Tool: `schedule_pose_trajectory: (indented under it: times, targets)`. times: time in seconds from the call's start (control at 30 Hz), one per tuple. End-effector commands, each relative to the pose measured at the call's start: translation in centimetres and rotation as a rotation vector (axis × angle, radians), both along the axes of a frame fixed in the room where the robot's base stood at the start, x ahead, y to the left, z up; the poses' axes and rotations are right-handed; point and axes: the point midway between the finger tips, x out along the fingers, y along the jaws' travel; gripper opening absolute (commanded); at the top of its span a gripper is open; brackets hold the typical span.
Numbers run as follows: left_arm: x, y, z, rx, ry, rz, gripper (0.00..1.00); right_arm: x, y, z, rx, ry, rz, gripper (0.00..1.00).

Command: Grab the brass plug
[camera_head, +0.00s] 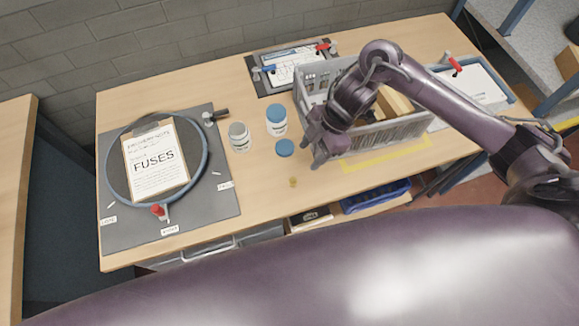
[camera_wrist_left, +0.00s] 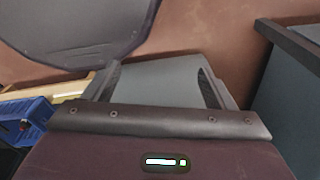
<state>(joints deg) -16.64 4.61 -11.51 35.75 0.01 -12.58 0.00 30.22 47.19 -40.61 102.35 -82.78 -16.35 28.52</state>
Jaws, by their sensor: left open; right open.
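The brass plug (camera_head: 293,182) is a small yellowish piece on the wooden table, near its front edge. It stands apart from other things. My right gripper (camera_head: 318,158) is above the table, a little up and to the right of the plug in the head view, with nothing seen between its fingers. It is open. My left gripper (camera_wrist_left: 158,80) shows only in the left wrist view. Its two dark fingers are spread apart and nothing is held; the plug does not show there.
A grey crate (camera_head: 385,134) is beneath my right arm. A dark mat (camera_head: 222,200) with a FUSES clipboard (camera_head: 155,160) lies left. The wood around the plug is bare.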

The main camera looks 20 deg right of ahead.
Motion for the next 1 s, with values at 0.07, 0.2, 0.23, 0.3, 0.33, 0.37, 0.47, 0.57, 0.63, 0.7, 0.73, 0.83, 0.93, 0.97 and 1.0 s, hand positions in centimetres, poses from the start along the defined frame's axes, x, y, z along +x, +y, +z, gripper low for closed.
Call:
schedule_pose_trajectory:
  times: [0.07, 0.2, 0.23, 0.3, 0.33, 0.37, 0.47, 0.57, 0.63, 0.7, 0.73, 0.83, 0.93, 0.97, 1.0]
  targets:
    - [-0.2, 0.0, -0.1, -0.001, 0.002, 0.0, 0.78, -0.3, 0.0, -0.7, -0.006, 0.017, 0.005, 0.48]
    - [-1.2, 0.0, 0.1, 0.0, 0.016, 0.001, 0.78, -0.5, 0.9, -2.8, -0.006, 0.023, 0.004, 0.48]
    - [-1.5, 0.1, 0.2, 0.001, 0.021, 0.001, 0.78, -0.5, 1.1, -3.3, -0.005, 0.021, 0.005, 0.48]
    - [-2.1, 0.1, 0.4, 0.002, 0.029, 0.001, 0.78, -0.5, 1.5, -4.3, -0.006, 0.019, 0.005, 0.48]
    - [-2.2, 0.1, 0.4, 0.002, 0.032, 0.001, 0.78, -0.5, 1.7, -4.7, -0.006, 0.019, 0.004, 0.48]
    - [-2.3, 0.1, 0.4, 0.002, 0.033, 0.001, 0.78, -0.5, 1.8, -5.0, -0.006, 0.018, 0.006, 0.48]
    - [-2.2, 0.1, 0.5, 0.003, 0.032, 0.001, 0.78, -0.5, 2.1, -5.8, -0.007, 0.016, 0.005, 0.48]
    - [-1.7, 0.1, 0.8, 0.002, 0.025, 0.001, 0.78, -0.4, 2.3, -6.4, -0.006, 0.015, 0.004, 0.48]
    - [-1.1, 0.1, 1.2, 0.002, 0.017, 0.001, 0.78, -0.4, 2.7, -7.0, -0.006, 0.018, 0.006, 0.48]
    - [-0.6, 0.0, 1.7, 0.0, 0.009, 0.001, 0.78, -0.3, 3.1, -8.0, -0.006, 0.018, 0.005, 0.48]
    - [-0.5, 0.0, 1.9, -0.001, 0.006, 0.001, 0.78, -0.2, 3.3, -8.4, -0.005, 0.018, 0.003, 0.48]
    - [-0.3, -0.1, 2.0, -0.001, 0.003, 0.002, 0.78, -0.2, 3.8, -9.8, -0.006, 0.016, 0.005, 0.48]
    - [-0.4, 0.0, 2.1, -0.001, 0.004, 0.002, 0.78, -0.2, 4.0, -10.7, -0.006, 0.015, 0.005, 0.48]
    - [-0.4, 0.0, 2.1, -0.001, 0.005, 0.002, 0.78, -0.2, 4.1, -10.8, -0.006, 0.013, 0.006, 0.48]
    - [-0.5, 0.0, 2.1, -0.001, 0.006, 0.002, 0.78, -0.2, 4.1, -10.9, -0.007, 0.013, 0.006, 0.48]
